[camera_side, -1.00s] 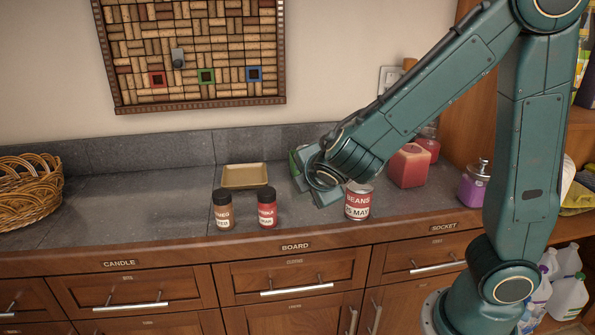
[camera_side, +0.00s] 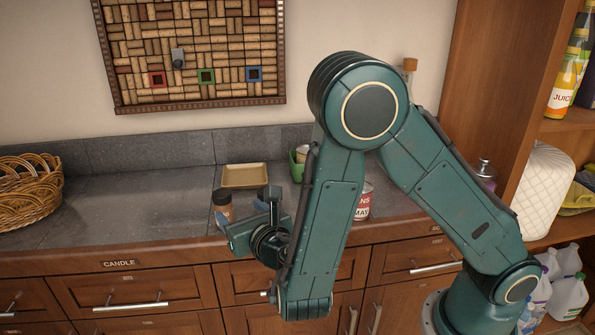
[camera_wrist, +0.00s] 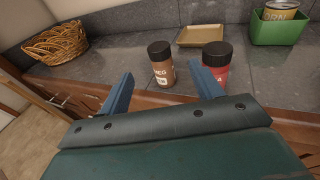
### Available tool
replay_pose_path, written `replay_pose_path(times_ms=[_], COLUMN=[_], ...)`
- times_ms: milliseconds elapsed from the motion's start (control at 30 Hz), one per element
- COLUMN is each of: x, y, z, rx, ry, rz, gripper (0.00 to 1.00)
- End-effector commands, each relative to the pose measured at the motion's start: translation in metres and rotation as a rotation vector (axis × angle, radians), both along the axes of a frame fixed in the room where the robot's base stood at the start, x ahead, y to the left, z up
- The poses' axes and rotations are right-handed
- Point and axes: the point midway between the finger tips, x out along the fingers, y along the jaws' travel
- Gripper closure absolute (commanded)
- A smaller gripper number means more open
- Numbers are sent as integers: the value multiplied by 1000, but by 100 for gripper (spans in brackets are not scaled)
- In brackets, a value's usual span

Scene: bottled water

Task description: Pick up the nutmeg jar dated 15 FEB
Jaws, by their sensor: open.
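The nutmeg jar (camera_side: 222,199), brown with a black lid and a white label, stands upright on the counter. In the side view my gripper partly covers it. In the wrist view the jar (camera_wrist: 163,72) stands beyond and between my two blue fingers; its label shows "MEG", and the date is too small to read. My gripper (camera_side: 246,212) is open and empty, in front of the jar at the counter's front edge. It also shows in the wrist view (camera_wrist: 161,84), with a gap between the fingertips and the jar.
A red-labelled jar (camera_wrist: 218,72) stands just right of the nutmeg jar, partly behind my right finger. A tan tray (camera_side: 245,176) lies behind them. A green container (camera_wrist: 279,29) with a can and a red-and-white can (camera_side: 363,203) are farther right. The counter left is clear up to a basket (camera_side: 27,188).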

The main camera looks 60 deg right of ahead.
Motion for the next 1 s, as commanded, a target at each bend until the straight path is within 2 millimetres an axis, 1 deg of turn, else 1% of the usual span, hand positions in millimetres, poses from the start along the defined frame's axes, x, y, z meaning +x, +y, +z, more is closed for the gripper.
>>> replay_pose_path(times_ms=[167,367,567,800,1000], x=[1,11,33,62,77], y=[0,-5,-15,-27,-32], z=[0,-2,-6,-10,-13], rx=[-1,2,2,3,3], ry=[0,0,0,0,0], rz=[0,-3,-6,-6,-3], gripper=[35,35,35,35,35])
